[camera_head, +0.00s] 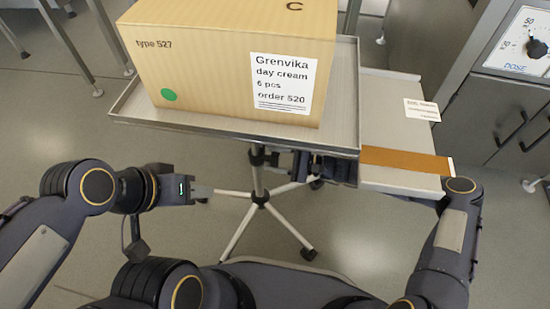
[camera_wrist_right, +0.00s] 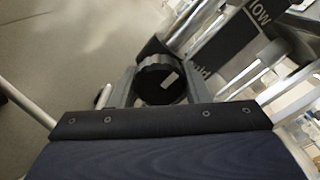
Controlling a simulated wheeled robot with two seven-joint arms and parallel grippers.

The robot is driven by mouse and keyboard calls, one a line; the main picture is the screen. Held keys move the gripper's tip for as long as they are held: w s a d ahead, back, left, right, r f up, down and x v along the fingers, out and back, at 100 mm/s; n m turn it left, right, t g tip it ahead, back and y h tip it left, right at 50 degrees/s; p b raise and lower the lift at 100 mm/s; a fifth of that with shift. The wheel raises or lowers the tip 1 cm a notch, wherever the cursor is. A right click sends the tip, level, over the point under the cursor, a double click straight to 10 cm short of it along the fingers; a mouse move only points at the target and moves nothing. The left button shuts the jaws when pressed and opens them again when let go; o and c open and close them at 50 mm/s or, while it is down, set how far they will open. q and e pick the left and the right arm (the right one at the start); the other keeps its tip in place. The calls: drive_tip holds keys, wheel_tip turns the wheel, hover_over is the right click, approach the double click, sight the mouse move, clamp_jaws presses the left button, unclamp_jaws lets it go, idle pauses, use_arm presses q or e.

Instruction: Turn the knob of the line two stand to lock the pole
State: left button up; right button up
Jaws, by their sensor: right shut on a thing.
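The black ribbed knob (camera_wrist_right: 160,82), with a pale mark on its face, sits between the two grey fingers of my right gripper (camera_wrist_right: 163,90) in the right wrist view. That gripper is shut on it. In the head view, my right gripper (camera_head: 285,160) is below the front edge of the tray, beside the stand's black collar, and partly hidden. The stand's pole (camera_head: 258,181) rises from spread tripod legs under the tray. My left gripper (camera_head: 208,192) is left of the pole, apart from it; its finger gap is not clear.
A large labelled box (camera_head: 210,60) stands on the metal tray (camera_head: 135,110) above the stand. A pale surface (camera_head: 400,135) with an orange strip is at the right. A dosing panel (camera_head: 520,45) is at the far right. The floor at the left is mostly clear.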

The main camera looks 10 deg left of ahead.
drive_tip(key=o, duration=1)
drive_tip(key=d+p, duration=0.2)
drive_tip(key=d, duration=0.6)
